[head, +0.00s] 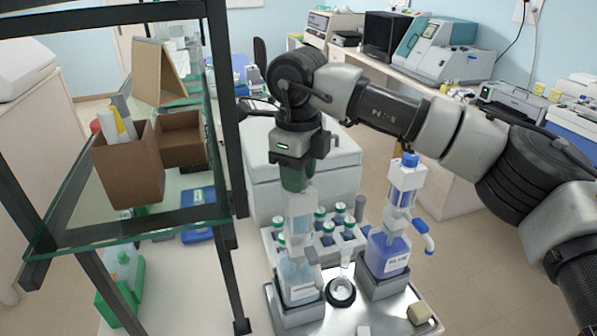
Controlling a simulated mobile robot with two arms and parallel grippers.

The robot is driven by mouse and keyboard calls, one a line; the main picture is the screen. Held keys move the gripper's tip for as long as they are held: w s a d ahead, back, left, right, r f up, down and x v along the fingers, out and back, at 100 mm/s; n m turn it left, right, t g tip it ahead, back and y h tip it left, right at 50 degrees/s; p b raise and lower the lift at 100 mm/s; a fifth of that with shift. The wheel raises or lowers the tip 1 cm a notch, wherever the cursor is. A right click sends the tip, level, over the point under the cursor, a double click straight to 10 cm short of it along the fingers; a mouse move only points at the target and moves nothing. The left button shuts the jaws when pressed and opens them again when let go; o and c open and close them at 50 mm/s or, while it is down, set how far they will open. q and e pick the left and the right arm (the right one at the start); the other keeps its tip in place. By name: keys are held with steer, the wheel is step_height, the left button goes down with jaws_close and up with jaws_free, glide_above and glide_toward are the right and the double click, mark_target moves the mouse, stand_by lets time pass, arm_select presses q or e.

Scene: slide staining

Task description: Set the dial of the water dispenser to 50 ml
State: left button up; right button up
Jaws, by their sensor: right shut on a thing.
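The water dispenser, with a pale clear bottle (299,281), stands in a grey holder on the metal tray (382,320). Its label is too small to read. My right gripper (298,188) points straight down over its clear upper part (301,222) and is shut on its top. The dial and its setting are hidden by the gripper or too small to read. My left gripper is not in view.
A second dispenser with blue liquid (386,254) and a blue top stands just right. Between them is a small glass vessel on a dark round base (341,291). Several capped bottles sit in a rack (347,243) behind. A glass shelf with a brown box (128,170) stands left.

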steer(key=shift+f+m+b, duration=0.1)
steer(key=shift+m+b, duration=1.55)
steer(key=shift+m, duration=0.35)
steer(key=m+b, duration=0.1)
steer(key=m, duration=0.2)
steer(key=shift+b, duration=0.35)
steer(key=shift+m+b, duration=0.45)
steer(key=shift+m, duration=0.55)
steer(key=o, duration=0.9)
